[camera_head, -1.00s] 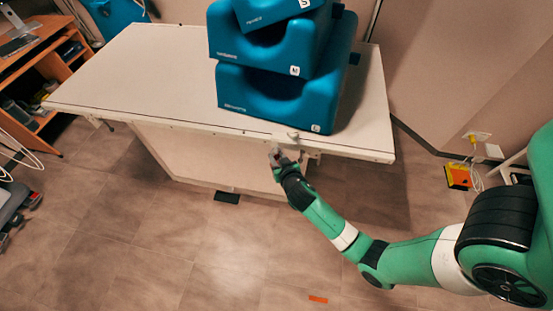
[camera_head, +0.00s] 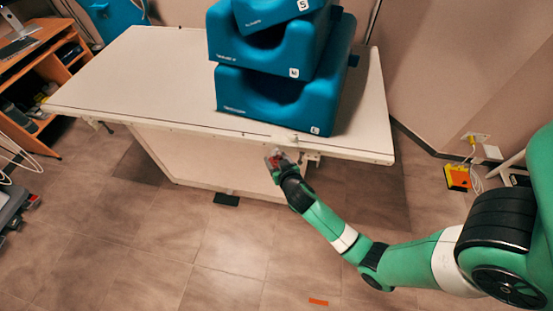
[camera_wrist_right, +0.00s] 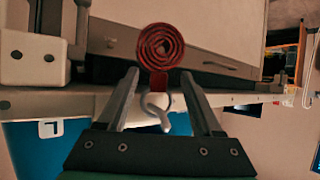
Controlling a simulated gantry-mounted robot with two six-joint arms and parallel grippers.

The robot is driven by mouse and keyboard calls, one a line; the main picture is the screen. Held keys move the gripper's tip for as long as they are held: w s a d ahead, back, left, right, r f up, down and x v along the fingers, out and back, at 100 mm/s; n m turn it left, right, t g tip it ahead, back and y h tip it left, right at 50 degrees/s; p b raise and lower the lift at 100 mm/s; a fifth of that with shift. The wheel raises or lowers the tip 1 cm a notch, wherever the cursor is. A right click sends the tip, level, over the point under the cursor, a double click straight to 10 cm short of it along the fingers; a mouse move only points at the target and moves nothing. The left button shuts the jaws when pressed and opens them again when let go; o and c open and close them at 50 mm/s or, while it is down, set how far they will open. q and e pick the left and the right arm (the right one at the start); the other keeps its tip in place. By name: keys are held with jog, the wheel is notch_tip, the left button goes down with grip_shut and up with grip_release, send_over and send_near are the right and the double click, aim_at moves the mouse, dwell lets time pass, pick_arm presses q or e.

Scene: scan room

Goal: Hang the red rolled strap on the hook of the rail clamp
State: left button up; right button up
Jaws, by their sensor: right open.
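The red rolled strap (camera_wrist_right: 160,46) is a flat spiral coil with a short red tab. In the right wrist view the tab meets a pale grey hook (camera_wrist_right: 155,108), and the strap appears to hang from it. My right gripper (camera_wrist_right: 160,74) is open, with one finger on each side of the tab and hook and visible gaps to both. In the head view my right gripper (camera_head: 274,160) is just below the front table edge, with red showing between its fingers. The rail clamp (camera_head: 288,138) shows as a small pale piece at that edge. My left gripper is out of view.
The white table (camera_head: 130,75) carries stacked blue cushions (camera_head: 270,100) close to the clamp. A rail and pale blocks (camera_wrist_right: 35,57) lie along the table side. Floor in front is clear, except for a small orange marker (camera_head: 318,301).

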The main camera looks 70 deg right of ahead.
jog(key=p+v, duration=0.5)
jog(key=v, duration=0.6)
jog(key=shift+a+r+p, duration=0.25)
jog(key=shift+p, duration=0.1)
jog(key=shift+s, duration=0.15)
